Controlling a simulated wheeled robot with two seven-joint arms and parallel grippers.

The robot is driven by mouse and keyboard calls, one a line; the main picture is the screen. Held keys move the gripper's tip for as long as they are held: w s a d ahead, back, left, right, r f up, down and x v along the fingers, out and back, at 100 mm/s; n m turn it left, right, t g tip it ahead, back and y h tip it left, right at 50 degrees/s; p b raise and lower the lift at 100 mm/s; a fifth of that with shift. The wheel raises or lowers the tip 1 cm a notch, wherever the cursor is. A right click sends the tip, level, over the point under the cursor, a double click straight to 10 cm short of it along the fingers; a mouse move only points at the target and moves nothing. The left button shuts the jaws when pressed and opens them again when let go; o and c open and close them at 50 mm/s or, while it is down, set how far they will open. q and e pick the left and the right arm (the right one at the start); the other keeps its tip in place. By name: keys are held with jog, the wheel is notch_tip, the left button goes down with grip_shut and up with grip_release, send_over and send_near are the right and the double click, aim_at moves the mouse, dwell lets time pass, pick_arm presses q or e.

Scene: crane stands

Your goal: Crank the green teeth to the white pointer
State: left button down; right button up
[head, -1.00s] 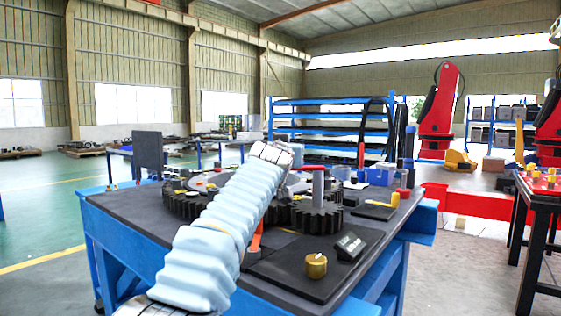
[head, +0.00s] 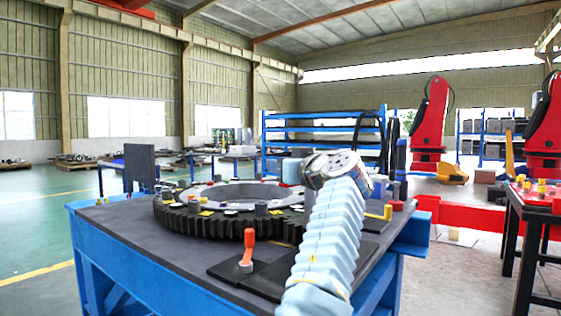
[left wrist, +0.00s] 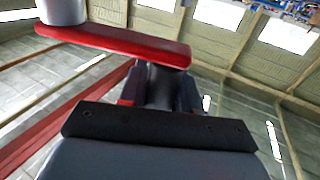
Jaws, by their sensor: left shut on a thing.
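A large ring gear with black teeth (head: 200,221) lies flat on the bench. I cannot make out green teeth or a white pointer. My left arm's pale ribbed sleeve crosses the head view and hides the small pinion, its crank and my left gripper's fingertips. In the left wrist view, a red crank arm (left wrist: 115,40) runs from a grey cylinder (left wrist: 62,10) at upper left to my left gripper (left wrist: 160,88). The dark fingers are shut on the crank's handle below the arm's right end. My right gripper is not in view.
The bench (head: 120,222) has a small orange lever (head: 248,247) on a black plate in front of the gear. A dark upright panel (head: 140,168) stands at its back left. A second table (head: 540,208) with small coloured parts stands at the right. The left floor is clear.

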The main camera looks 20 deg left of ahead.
pick_arm(q)
jog(key=shift+d+f+g, duration=0.1)
jog(key=shift+f+g, duration=0.05)
jog(key=shift+g, duration=0.15)
jog(key=c, duration=0.9)
grip_release()
jog(key=shift+s+d, duration=0.25)
jog(key=shift+d, duration=0.05)
jog(key=b+v, duration=0.3)
jog(key=v, duration=1)
jog(key=shift+f, duration=0.15)
